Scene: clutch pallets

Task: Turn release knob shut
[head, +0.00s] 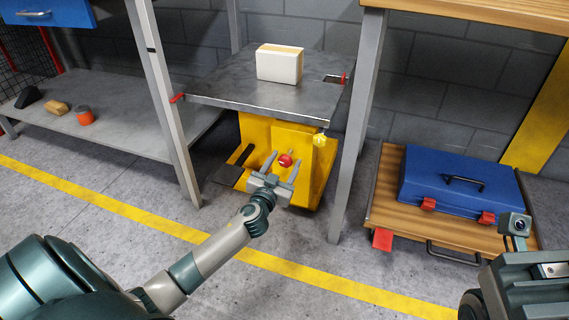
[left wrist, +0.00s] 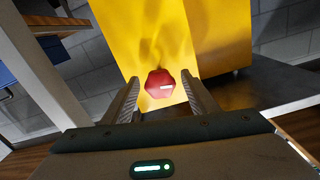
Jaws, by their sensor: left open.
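The red release knob (head: 285,160) sits on the front face of a yellow lift body (head: 313,165) under a grey metal platform. In the left wrist view the knob (left wrist: 160,83) is a red faceted disc with a short white mark lying nearly level on its right half. My left gripper (head: 282,164) is open, its fingers pointing at the knob. In the left wrist view the open fingers (left wrist: 160,88) stand on either side of the knob, with gaps; I cannot tell how far in front of it they are. My right gripper does not show clearly.
A cream box (head: 280,63) stands on the grey platform (head: 215,88). Table legs stand left and right of the lift. A blue case (head: 460,185) lies on a wooden pallet (head: 385,208) at right. A low shelf (head: 110,125) at left holds small items. The floor in front is clear.

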